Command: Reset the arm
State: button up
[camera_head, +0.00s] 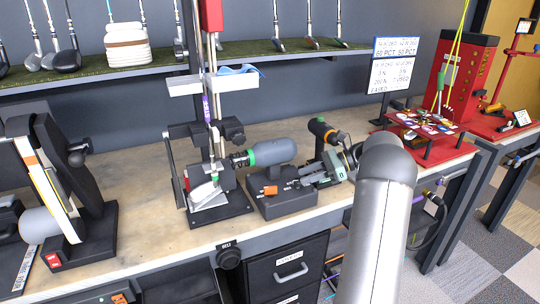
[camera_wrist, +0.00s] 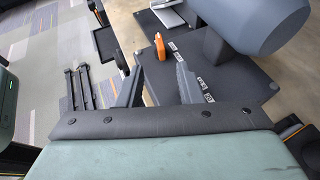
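My gripper (camera_wrist: 157,76) shows in the wrist view with its two dark fingers apart and nothing visible between them. In the head view my gripper (camera_head: 313,178) is low over the right side of a bench machine, partly hidden by my grey arm (camera_head: 385,220). The machine has a dark base (camera_head: 283,204), a grey rounded motor (camera_head: 268,151) and an orange switch (camera_head: 270,190). In the wrist view the orange switch (camera_wrist: 160,47) lies beyond the fingertips and the motor (camera_wrist: 255,20) is at upper right. I cannot tell whether the fingers touch the base.
A clamp stand (camera_head: 208,190) holds upright shafts left of the machine. A belt sander (camera_head: 65,180) stands far left. A red table (camera_head: 425,142) and red cabinet (camera_head: 463,75) are at right. A shelf (camera_head: 90,76) with club heads runs behind. Bare bench (camera_head: 150,240) lies at left centre.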

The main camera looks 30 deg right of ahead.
jog(key=s+a+r+n+g+h, duration=0.1)
jog(key=s+a+n+g+h, duration=0.3)
jog(key=a, duration=0.6)
jog(key=s+a+r+n+g+h, duration=0.1)
jog(key=s+a+n, duration=0.4)
jog(key=a, duration=0.6)
jog(key=s+a+f+n+h, duration=0.2)
jog(key=s+a+n+h, duration=0.1)
jog(key=s+n, duration=0.4)
jog(key=s+a+f+n+h, duration=0.2)
jog(key=s+a+n+h, duration=0.2)
jog(key=s, duration=1)
jog(key=n, duration=0.3)
jog(key=shift+s+a+f, duration=0.15)
jog(key=shift+f, duration=0.2)
